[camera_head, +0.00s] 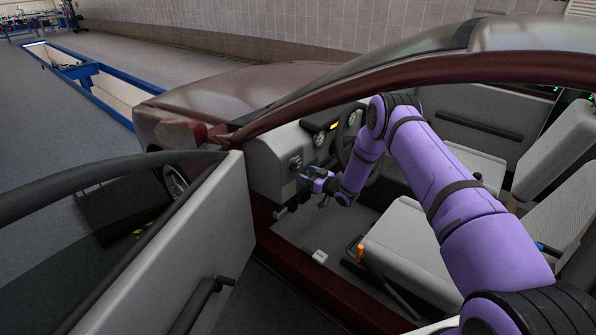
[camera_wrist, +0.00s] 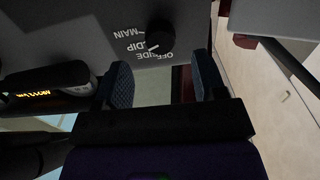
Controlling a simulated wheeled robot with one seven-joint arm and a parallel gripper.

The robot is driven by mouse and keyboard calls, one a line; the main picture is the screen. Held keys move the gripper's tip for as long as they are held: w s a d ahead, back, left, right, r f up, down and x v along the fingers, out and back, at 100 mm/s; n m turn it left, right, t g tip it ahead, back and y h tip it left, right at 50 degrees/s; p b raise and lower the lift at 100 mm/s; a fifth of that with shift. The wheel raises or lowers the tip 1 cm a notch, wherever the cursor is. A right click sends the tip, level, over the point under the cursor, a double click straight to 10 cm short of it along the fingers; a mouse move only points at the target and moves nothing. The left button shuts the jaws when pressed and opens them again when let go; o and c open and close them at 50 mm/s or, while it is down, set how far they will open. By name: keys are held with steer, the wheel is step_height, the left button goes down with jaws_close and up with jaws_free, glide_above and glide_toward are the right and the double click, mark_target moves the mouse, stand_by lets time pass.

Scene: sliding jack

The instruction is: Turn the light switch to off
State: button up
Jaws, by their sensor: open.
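The light switch (camera_wrist: 160,36) is a round black knob on a grey dashboard panel in the wrist view. White labels MAIN, DIP, SIDE and OFF sit around it, upside down in this view. A pale mark on the knob points down and left, toward the SIDE and DIP labels; I cannot tell exactly which. My gripper (camera_wrist: 160,62) is open, its two dark pads spread either side of the space below the knob in the picture, with nothing between them. In the head view my gripper (camera_head: 306,177) is close to the left end of the dashboard.
The dashboard (camera_head: 270,165) has gauges and a steering wheel (camera_head: 347,140) to the right of my gripper. The open car door (camera_head: 195,240) stands at the left. A grey seat (camera_head: 405,240) is below my arm. An orange lit display (camera_wrist: 45,94) shows at left in the wrist view.

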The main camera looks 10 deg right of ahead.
mark_target(297, 169)
steer(key=shift+x, duration=2.6)
steer(key=shift+c, duration=0.4)
steer(key=c, duration=0.8)
steer(key=shift+c, duration=0.2)
steer(key=shift+n, duration=0.3)
steer(key=n, duration=1.3)
steer(key=shift+d, duration=0.1)
steer(key=shift+n, duration=0.3)
